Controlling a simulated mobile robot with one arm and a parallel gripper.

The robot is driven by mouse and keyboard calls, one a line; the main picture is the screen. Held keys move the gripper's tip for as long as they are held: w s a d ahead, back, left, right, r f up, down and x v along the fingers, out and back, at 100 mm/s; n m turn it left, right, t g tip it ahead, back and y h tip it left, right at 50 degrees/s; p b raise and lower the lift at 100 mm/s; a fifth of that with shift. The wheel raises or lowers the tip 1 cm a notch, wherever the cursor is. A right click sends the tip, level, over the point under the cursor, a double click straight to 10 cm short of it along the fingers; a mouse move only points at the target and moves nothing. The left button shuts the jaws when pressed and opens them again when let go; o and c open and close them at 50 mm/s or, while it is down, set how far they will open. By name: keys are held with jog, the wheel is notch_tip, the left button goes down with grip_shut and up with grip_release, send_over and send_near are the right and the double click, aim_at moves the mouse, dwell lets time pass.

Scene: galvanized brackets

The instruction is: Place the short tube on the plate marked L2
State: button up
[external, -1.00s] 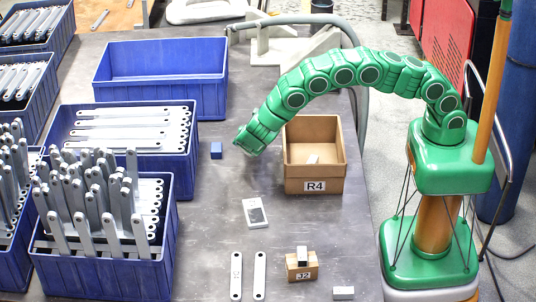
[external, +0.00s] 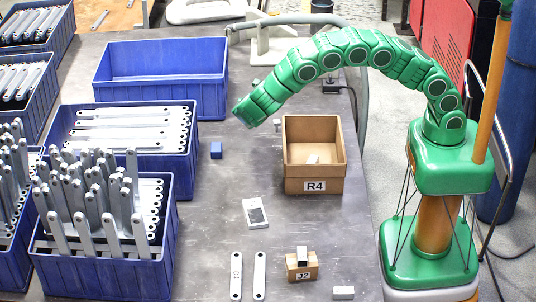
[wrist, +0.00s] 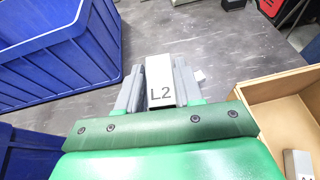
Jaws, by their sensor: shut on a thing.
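My gripper (wrist: 158,90) is shut on a short light-grey block-like piece (wrist: 160,72) with L2 on its near face. In the external view my gripper (external: 240,117) is above the table, left of the R4 box, and its fingers and held piece cannot be made out. I cannot tell which piece is the short tube. No separate plate marked L2 is readable.
An open cardboard-brown box marked R4 (external: 315,186) holds a small grey piece (external: 313,159). Blue crates (external: 160,88) line the left. A small blue block (external: 215,150), a pale plate (external: 255,213), two flat bars (external: 260,275) and a J2 block (external: 302,272) stand on the table.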

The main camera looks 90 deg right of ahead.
notch_tip(320, 180, up, 4)
jog(key=shift+a+f, duration=0.1)
jog(key=s+a+n+t, duration=0.2)
jog(key=s+a, duration=0.3)
jog(key=a, duration=0.6)
jog(key=s+a+n+t+y, duration=0.1)
jog(key=s+a+n+t, duration=0.2)
jog(key=a, duration=0.8)
jog(key=s+a+n+t, duration=0.15)
jog(key=s+a, duration=0.45)
jog(key=a, duration=0.6)
send_over(255, 212)
jog(key=s, duration=0.2)
jog(key=shift+m, duration=0.35)
jog(key=f, duration=1.3)
jog(key=shift+w+d+f, duration=0.1)
jog(key=shift+d+f, duration=0.15)
jog(key=shift+d, duration=0.05)
jog(key=shift+w+a+f, duration=0.25)
jog(key=shift+w+f, duration=0.15)
jog(key=shift+w, duration=0.05)
jog(key=shift+w+f, duration=0.35)
jog(key=shift+f, duration=1.6)
